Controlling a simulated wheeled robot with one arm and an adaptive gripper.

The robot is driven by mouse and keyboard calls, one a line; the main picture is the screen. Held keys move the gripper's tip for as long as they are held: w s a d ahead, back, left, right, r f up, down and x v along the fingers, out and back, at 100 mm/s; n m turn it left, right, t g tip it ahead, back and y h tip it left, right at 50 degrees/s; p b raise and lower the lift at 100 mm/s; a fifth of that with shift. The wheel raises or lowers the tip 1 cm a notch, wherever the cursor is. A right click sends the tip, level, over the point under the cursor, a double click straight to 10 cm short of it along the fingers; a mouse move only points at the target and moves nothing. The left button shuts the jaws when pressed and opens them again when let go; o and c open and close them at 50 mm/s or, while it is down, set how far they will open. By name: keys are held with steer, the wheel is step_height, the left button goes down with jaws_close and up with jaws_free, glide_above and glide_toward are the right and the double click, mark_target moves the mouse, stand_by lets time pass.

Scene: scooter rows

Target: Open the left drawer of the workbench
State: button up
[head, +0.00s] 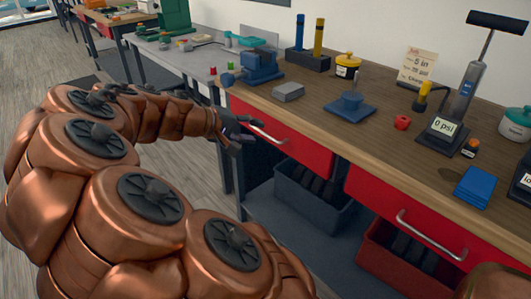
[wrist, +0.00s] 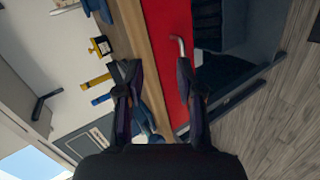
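The workbench (head: 370,130) has a wooden top and two red drawers. The left drawer (head: 300,140) looks shut; its silver bar handle (head: 270,136) runs along its front. My gripper (head: 238,138) is at the left end of this drawer, close to the handle. In the wrist view my gripper (wrist: 156,68) is open, its two dark fingers apart with nothing seen between them. The handle (wrist: 179,45) shows just past the tip of the right-hand finger, which hides part of it. I cannot tell whether they touch.
The right drawer (head: 430,215) has its own handle. A dark crate (head: 310,200) and a red crate (head: 385,265) stand below. Open floor (head: 30,75) lies at the left.

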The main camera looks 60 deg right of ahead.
mark_target(266, 134)
steer(key=w+d+f+n+h+b, duration=0.2)
steer(key=w+d+f+h+b, duration=0.2)
steer(key=w+d+f+b, duration=0.55)
steer(key=shift+s+d+f+b, duration=0.1)
steer(key=shift+s+d+f, duration=0.3)
steer(key=shift+s+d, duration=0.45)
steer(key=shift+s+d+f+b, duration=0.15)
steer(key=shift+s+d+f, duration=0.4)
steer(key=shift+d, duration=0.5)
steer(key=shift+s+d+f+b, duration=0.1)
steer(key=shift+s+d+f, duration=0.2)
steer(key=shift+s+d, duration=0.6)
steer(key=shift+w, duration=0.1)
jaws_close()
